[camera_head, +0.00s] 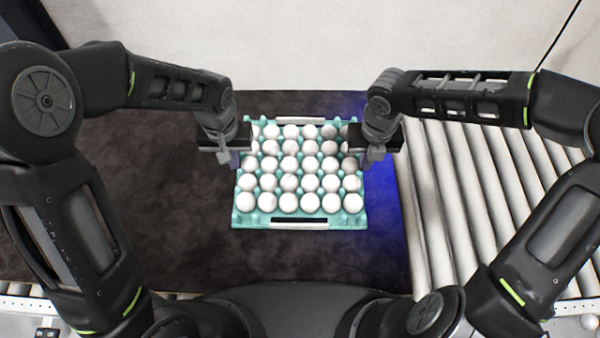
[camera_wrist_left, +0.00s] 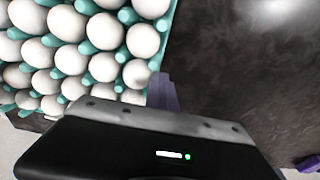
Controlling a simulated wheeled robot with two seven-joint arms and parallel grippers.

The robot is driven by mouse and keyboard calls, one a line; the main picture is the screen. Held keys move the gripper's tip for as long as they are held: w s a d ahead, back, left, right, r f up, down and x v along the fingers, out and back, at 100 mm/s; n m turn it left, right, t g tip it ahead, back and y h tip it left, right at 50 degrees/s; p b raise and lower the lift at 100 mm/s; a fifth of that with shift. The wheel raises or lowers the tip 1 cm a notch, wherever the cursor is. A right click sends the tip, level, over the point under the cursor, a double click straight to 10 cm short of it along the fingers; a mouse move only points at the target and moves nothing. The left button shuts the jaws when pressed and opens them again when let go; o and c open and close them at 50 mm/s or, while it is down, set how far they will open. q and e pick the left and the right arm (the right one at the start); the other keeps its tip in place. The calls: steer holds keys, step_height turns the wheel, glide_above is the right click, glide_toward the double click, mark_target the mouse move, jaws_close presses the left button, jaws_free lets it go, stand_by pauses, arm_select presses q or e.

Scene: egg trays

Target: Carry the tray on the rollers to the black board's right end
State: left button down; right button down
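The turquoise tray (camera_head: 241,219), filled with rows of white eggs, is over the right part of the black board (camera_head: 150,230). I cannot tell whether it rests on the board or is slightly raised. My left gripper (camera_head: 233,158) is at the tray's left edge. In the left wrist view, one purple finger is right beside the tray edge (camera_wrist_left: 152,85) and the other is far off at the lower right, so it is open. My right gripper (camera_head: 364,160) is at the tray's right edge; its fingers are mostly hidden.
The roller conveyor (camera_head: 460,200) to the right of the board holds no tray in view. A blue glow (camera_head: 385,220) lies on the board's right end. The board's left part is clear. A pale wall (camera_head: 300,50) stands behind.

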arm_select(q)
steer(key=shift+s+a+r, duration=0.1)
steer(key=shift+a, duration=0.4)
arm_select(e)
steer(key=shift+d+r, duration=0.15)
steer(key=shift+d, duration=0.35)
arm_select(q)
steer(key=shift+a, duration=0.15)
arm_select(e)
steer(key=shift+d, duration=0.15)
arm_select(q)
steer(key=c, duration=1.7)
jaws_free()
arm_select(e)
steer(key=c, duration=1.7)
jaws_free()
steer(key=shift+d, duration=0.1)
arm_select(q)
steer(key=r, duration=0.8)
steer(key=s+r, duration=0.1)
steer(key=r, duration=0.2)
steer(key=shift+r, duration=0.4)
